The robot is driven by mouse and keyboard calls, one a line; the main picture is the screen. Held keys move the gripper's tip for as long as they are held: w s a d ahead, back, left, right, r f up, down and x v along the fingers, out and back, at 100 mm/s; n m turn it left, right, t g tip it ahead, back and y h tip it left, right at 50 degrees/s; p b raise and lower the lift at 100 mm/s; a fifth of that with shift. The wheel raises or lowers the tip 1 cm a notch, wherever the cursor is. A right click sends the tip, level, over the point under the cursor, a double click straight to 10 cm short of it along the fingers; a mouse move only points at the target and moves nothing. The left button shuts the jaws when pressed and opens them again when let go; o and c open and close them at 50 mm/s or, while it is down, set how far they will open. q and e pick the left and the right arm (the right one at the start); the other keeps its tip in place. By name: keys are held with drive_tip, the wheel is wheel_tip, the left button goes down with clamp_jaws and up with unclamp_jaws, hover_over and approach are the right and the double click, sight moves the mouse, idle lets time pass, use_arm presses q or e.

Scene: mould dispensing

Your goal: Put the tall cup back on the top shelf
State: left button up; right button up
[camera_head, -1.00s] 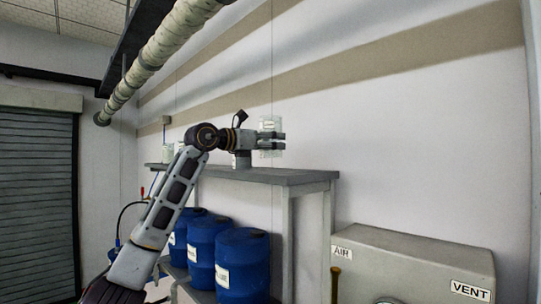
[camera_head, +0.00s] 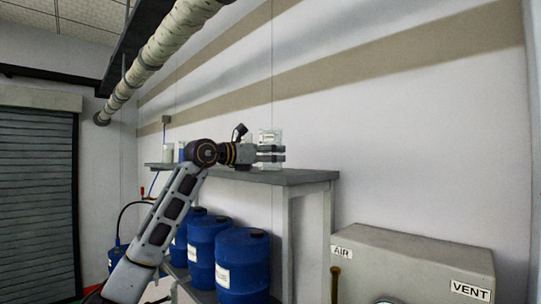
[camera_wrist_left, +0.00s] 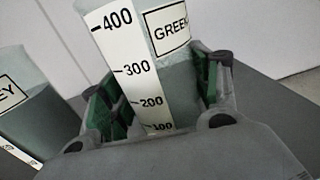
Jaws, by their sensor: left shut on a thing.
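The tall cup (camera_head: 270,136) is clear, with a white scale and a label starting "GREE"; it also shows in the left wrist view (camera_wrist_left: 138,62). It is upright at the top shelf (camera_head: 300,178), near its right end. My left gripper (camera_head: 274,154) is shut on it, with a green-padded finger on each side in the wrist view (camera_wrist_left: 160,100). The cup's base is close to the shelf surface; I cannot tell whether it touches. My right gripper is not in view.
Another labelled cup (camera_wrist_left: 25,100) stands at the left in the wrist view. A pale container (camera_head: 168,153) is at the shelf's far left end. Blue drums (camera_head: 243,262) stand below. A grey box marked AIR and VENT (camera_head: 410,258) is at the lower right.

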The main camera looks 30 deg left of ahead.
use_arm(q)
drive_tip(key=shift+f, duration=0.15)
drive_tip(key=o, duration=1.3)
drive_tip(key=shift+o, duration=0.2)
drive_tip(key=shift+s+r, duration=0.1)
drive_tip(key=shift+r, duration=0.15)
drive_tip(key=b+v, duration=0.3)
drive_tip(key=v, duration=0.8)
drive_tip(key=shift+s+a+b, duration=0.2)
drive_tip(key=shift+s+b, duration=0.15)
